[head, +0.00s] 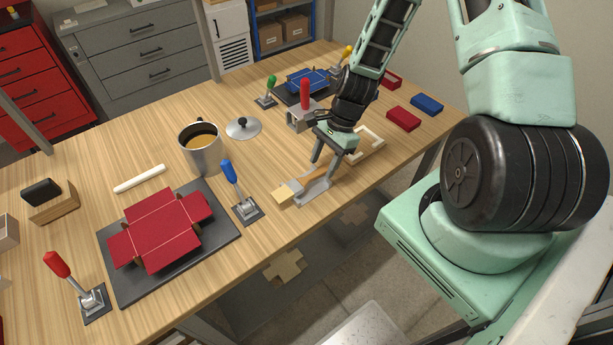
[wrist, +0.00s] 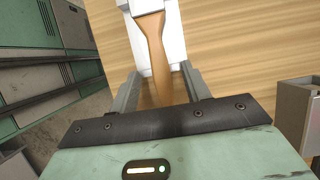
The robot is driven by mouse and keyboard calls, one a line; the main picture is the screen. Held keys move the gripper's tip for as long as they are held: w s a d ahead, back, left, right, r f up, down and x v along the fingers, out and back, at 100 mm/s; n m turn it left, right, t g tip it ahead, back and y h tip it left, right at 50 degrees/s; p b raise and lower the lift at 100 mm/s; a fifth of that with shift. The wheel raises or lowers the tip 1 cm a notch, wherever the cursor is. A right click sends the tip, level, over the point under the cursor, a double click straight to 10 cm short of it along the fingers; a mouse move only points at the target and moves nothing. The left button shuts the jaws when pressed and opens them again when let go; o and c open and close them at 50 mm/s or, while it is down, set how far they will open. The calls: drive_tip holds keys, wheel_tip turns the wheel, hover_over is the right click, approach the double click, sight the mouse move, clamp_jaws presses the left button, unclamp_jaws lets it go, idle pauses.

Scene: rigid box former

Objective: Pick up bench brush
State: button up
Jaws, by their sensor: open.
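The bench brush (head: 288,191) lies on a grey-white rest (head: 314,191) near the table's front edge, its pale head to the left and its orange-brown handle to the right. In the wrist view the brush handle (wrist: 154,52) runs down between the two fingers. My gripper (head: 322,170) is open above the handle, with one finger on each side of it. The gripper also shows in the wrist view (wrist: 160,85). The far end of the handle is hidden by my gripper.
A blue-handled clamp (head: 231,173) stands left of the brush. A red-handled grey block (head: 302,118) is behind my gripper, and a pale frame (head: 369,146) lies to its right. A pot (head: 202,150) and a lid (head: 243,128) stand farther left. The table's front edge is close.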

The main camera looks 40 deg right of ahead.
drive_tip(key=shift+a+f, duration=0.25)
drive_tip(key=shift+f, duration=0.4)
drive_tip(key=shift+f, duration=0.1)
clamp_jaws()
